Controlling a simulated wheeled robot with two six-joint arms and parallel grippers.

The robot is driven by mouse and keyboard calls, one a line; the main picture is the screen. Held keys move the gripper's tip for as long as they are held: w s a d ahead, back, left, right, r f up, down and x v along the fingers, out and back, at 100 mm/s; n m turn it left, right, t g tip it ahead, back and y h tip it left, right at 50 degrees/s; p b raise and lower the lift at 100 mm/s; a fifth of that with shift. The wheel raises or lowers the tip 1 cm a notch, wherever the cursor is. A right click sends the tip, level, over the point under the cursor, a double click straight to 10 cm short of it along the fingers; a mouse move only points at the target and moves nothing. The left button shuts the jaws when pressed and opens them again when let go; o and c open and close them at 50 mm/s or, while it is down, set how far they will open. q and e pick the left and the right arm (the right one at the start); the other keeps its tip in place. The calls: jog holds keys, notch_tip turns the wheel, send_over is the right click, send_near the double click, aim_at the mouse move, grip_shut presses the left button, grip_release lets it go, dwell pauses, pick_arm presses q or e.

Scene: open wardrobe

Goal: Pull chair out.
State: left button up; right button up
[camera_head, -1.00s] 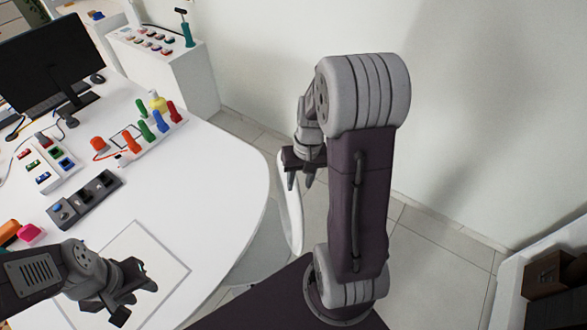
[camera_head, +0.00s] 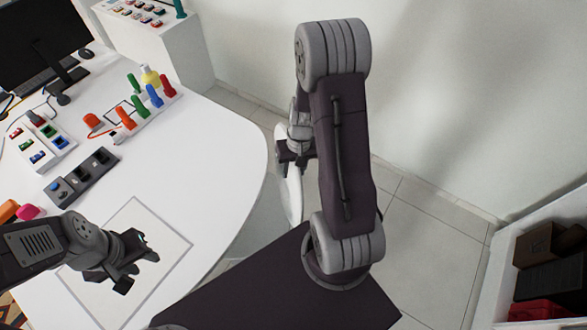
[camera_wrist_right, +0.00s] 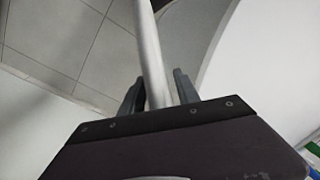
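The chair (camera_head: 291,197) is partly in view in the head view beside the table's right edge. Its white curved rim shows below my right gripper, and the rest is hidden by the table and my body. My right gripper (camera_head: 293,160) points down at the top of this rim. In the right wrist view a pale bar of the chair (camera_wrist_right: 150,55) runs between the two fingers of my right gripper (camera_wrist_right: 158,90). The fingers look apart, with a narrow gap at the right one. My left gripper (camera_head: 139,269) is open and empty above the table.
The white table (camera_head: 220,150) fills the left, with a monitor (camera_head: 40,40), a switch box (camera_head: 82,175) and colored pegs (camera_head: 152,95) on it. A white cabinet (camera_head: 165,50) stands behind. A shelf (camera_head: 500,285) is at right. Tiled floor (camera_head: 425,225) is free between.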

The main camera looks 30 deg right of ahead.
jog(key=shift+d, duration=0.1)
grip_shut()
jog(key=shift+w, duration=0.1)
dwell(1.1)
